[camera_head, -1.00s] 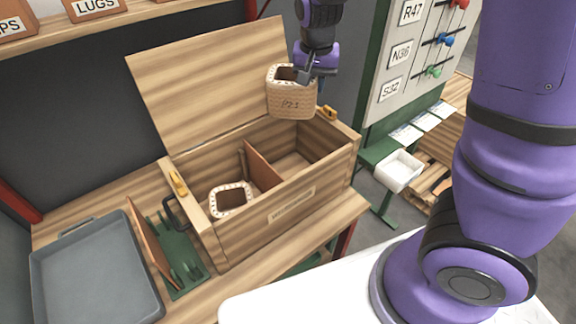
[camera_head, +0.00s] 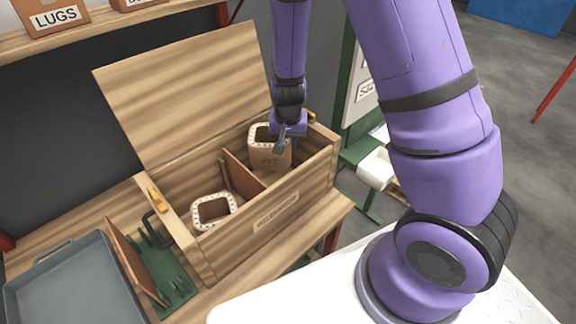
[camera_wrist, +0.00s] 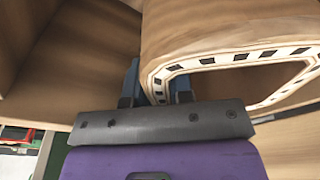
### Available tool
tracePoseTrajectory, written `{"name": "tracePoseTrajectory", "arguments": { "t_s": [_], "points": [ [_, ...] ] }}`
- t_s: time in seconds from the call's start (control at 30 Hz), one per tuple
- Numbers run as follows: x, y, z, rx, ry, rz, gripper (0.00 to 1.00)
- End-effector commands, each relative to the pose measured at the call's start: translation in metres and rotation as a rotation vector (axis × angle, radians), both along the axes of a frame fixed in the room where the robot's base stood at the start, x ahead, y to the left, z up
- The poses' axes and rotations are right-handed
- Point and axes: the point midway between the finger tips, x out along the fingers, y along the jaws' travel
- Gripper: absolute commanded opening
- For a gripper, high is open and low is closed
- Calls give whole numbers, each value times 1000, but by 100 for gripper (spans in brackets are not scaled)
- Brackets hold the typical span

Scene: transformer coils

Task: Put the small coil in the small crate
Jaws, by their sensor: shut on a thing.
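My gripper (camera_head: 286,138) is shut on the wall of a tan wrapped coil (camera_head: 268,158) with a dashed light rim and dark marking. The coil hangs upright, its lower part inside the right compartment of an open wooden crate (camera_head: 236,240). Its bottom is hidden, so I cannot tell whether it touches the floor. In the wrist view, my gripper's fingers (camera_wrist: 156,85) straddle the wall of the held coil (camera_wrist: 225,42), whose opening is at right. Another similar coil (camera_head: 198,209) sits in the left compartment, beyond a brown divider (camera_head: 243,174).
The crate's lid (camera_head: 185,85) stands open behind it. A grey tray (camera_head: 72,285) and a green rack (camera_head: 165,268) with a brown board lie at left. A white bin (camera_head: 376,169) is at right. Labelled boxes (camera_head: 52,15) stand on the shelf above.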

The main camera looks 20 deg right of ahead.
Motion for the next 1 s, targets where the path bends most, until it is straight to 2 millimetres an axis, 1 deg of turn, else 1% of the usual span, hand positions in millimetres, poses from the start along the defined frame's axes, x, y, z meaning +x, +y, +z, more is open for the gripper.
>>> {"name": "tracePoseTrajectory", "arguments": {
  "t_s": [0.03, 0.1, 0.2, 0.3, 0.4, 0.57, 0.87, 1.0],
  "points": [
    [0, -2, -12, -1, 4, -3, 0],
    [-1, -1, -26, 0, 4, -3, 0],
    [0, -1, -44, 0, 2, -2, 0],
    [0, -1, -57, 0, 0, -1, 0],
    [0, 0, -65, 0, 0, 0, 0],
    [1, 0, -70, 0, -1, 0, 0],
    [1, 0, -102, 0, 0, 0, 0],
    [1, 1, -105, 1, -3, 0, 0]
  ]
}}
